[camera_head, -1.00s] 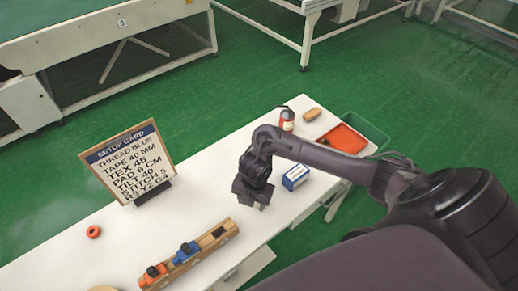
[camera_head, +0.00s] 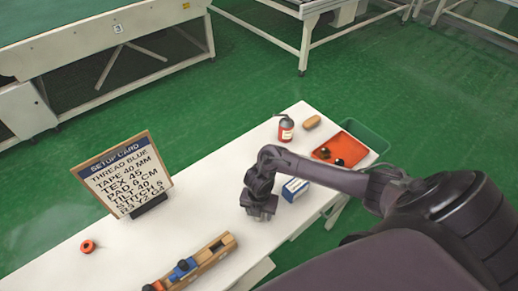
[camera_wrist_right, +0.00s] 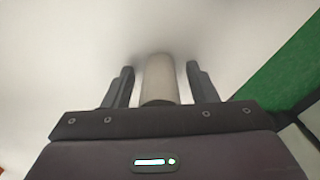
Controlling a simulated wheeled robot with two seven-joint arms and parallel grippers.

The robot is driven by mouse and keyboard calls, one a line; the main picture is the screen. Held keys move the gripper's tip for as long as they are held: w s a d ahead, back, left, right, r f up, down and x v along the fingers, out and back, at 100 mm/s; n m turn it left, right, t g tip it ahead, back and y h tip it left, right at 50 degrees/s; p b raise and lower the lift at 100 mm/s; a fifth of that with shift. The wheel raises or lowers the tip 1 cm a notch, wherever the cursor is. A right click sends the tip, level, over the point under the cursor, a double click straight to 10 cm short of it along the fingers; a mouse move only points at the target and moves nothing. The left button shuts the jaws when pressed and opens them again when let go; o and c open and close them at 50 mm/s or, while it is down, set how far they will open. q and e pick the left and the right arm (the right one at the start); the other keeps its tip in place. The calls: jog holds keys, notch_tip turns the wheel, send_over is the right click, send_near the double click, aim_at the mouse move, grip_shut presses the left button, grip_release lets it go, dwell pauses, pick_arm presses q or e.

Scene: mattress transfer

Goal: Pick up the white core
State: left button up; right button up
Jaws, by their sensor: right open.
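The white core (camera_wrist_right: 159,80) is a pale cylinder in the right wrist view. It lies between the two open fingers of my right gripper (camera_wrist_right: 160,88), with a small gap on each side. In the head view my right gripper (camera_head: 261,214) is low over the white table (camera_head: 215,195), pointing down. The core is hidden behind the gripper there. My left gripper is not in view.
A wooden rack (camera_head: 212,257) with blue and orange spools stands in front. A blue-white box (camera_head: 295,189) is close to the right of my gripper. Behind are a red can (camera_head: 286,130) and an orange tray (camera_head: 352,138). A setup card (camera_head: 122,176) stands left.

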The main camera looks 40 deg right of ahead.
jog(key=shift+c, duration=2.1)
jog(key=c, duration=0.6)
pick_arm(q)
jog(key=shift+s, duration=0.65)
pick_arm(e)
jog(key=shift+r, duration=0.1)
jog(key=shift+c, duration=0.2)
